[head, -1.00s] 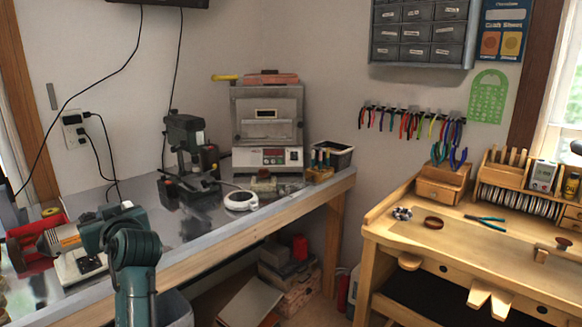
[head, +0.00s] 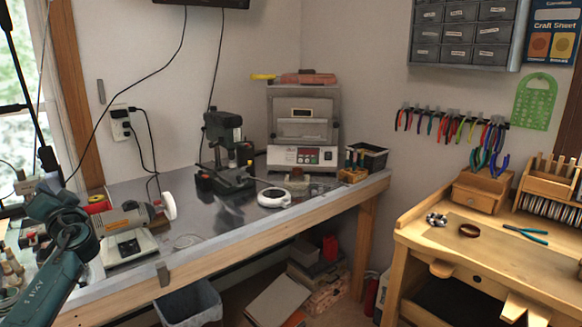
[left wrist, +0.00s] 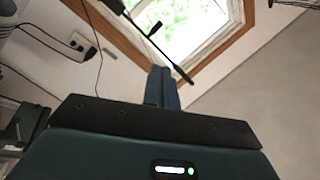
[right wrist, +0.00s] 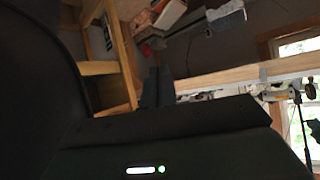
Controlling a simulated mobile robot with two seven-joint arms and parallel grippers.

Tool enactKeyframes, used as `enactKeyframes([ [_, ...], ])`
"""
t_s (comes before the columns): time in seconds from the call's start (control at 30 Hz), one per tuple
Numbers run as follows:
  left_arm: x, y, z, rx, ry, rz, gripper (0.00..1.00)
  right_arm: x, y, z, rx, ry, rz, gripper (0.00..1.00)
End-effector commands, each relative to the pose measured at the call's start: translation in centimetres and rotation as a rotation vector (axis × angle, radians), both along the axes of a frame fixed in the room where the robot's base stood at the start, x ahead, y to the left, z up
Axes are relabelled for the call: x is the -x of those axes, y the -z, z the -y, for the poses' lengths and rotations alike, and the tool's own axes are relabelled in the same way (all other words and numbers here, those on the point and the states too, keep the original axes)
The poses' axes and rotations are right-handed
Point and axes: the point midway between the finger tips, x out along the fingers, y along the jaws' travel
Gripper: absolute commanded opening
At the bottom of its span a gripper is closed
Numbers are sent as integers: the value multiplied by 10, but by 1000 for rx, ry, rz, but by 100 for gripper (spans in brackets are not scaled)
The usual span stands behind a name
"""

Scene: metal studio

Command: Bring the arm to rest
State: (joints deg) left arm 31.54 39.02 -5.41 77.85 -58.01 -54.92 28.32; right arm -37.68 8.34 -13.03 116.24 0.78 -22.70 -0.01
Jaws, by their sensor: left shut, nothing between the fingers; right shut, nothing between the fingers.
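My left arm (head: 62,235) comes in at the lower left of the head view, in front of the metal-topped bench (head: 225,220). In the left wrist view my left gripper (left wrist: 162,88) has its fingers together with nothing between them, and it points up toward a window. My right gripper does not show in the head view. In the right wrist view my right gripper (right wrist: 156,88) is dark, with its fingers together and empty. Neither gripper is seen touching anything.
The bench holds a drill press (head: 223,150), a kiln (head: 303,125), a white ring-shaped item (head: 272,198) and a motor tool (head: 125,217). A wooden workbench (head: 450,240) stands at the right. A bin (head: 190,302) sits under the bench. A black stand (head: 28,85) rises by the window.

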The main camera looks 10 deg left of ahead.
Motion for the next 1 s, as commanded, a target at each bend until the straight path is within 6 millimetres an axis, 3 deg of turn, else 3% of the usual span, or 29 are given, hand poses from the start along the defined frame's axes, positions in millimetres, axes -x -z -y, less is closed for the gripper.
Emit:
enactKeyframes([
  [0.03, 3, -2, -12, -22, -10, -27, 0, 2, 2, 1, 2, -1, -5, 0],
  [0.27, -39, 34, 14, 149, 242, -114, 0, 8, 7, 3, 10, -7, -21, 0],
  [0.47, -69, 52, 50, 263, 496, -135, 0, 8, 8, 3, 14, -8, -22, 0],
  [0.7, -92, 55, 102, 365, 801, -61, 0, 7, 8, 3, 12, -7, -19, 0],
  [0.87, -76, 135, 158, 438, 863, -158, 0, 4, 4, 2, 8, -4, -11, 0],
  [1.0, -48, 202, 211, 521, 924, -233, 0, 1, 1, 1, 4, -1, -2, 0],
])
